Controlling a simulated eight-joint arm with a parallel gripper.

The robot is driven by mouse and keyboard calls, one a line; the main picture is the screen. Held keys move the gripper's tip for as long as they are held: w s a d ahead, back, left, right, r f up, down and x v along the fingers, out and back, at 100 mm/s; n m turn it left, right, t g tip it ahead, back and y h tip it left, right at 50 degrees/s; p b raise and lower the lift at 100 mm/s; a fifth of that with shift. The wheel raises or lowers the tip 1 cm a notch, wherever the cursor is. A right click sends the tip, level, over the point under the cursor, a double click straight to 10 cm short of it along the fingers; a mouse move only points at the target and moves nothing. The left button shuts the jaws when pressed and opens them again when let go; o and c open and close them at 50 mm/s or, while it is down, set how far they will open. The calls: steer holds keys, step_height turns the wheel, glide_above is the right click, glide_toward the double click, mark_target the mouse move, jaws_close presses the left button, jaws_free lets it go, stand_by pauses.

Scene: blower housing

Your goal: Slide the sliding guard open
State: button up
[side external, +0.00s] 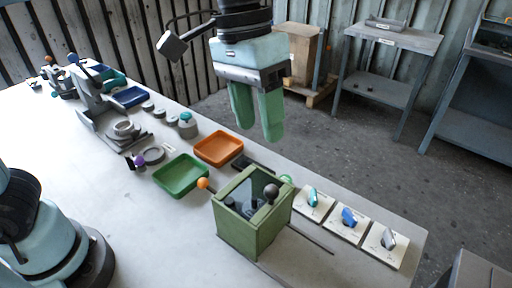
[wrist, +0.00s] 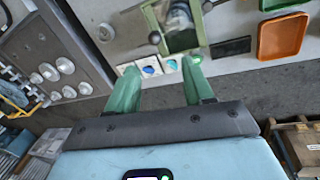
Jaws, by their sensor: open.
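A green box-shaped housing (side external: 241,233) stands on the pale bench, with a dark see-through panel (side external: 256,181) at its top that looks like the guard. A dark ball knob (side external: 271,191) sits at its near right side. An orange ball (side external: 203,183) sticks out at its left. I cannot tell which of these moves the guard, or how far open it is. My gripper (side external: 259,133) is open and empty, fingers pointing down, well above and behind the housing. In the wrist view the housing (wrist: 183,40) is beyond the open fingers (wrist: 160,68).
A green tray (side external: 181,190) and an orange tray (side external: 219,160) lie left of the housing. Several switch plates (side external: 348,222) with coloured handles are to its right. A thin dark rod (side external: 310,239) lies near them. The air around my gripper is clear.

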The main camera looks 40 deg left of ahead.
mark_target(270, 187)
steer(key=d+f, duration=0.1)
steer(key=f, duration=0.3)
steer(key=d+f, duration=0.1)
steer(key=f, duration=0.2)
steer(key=d+f, duration=0.1)
steer(key=f, duration=0.3)
steer(key=shift+s+f, duration=0.3)
steer(key=shift+s, duration=0.05)
jaws_close()
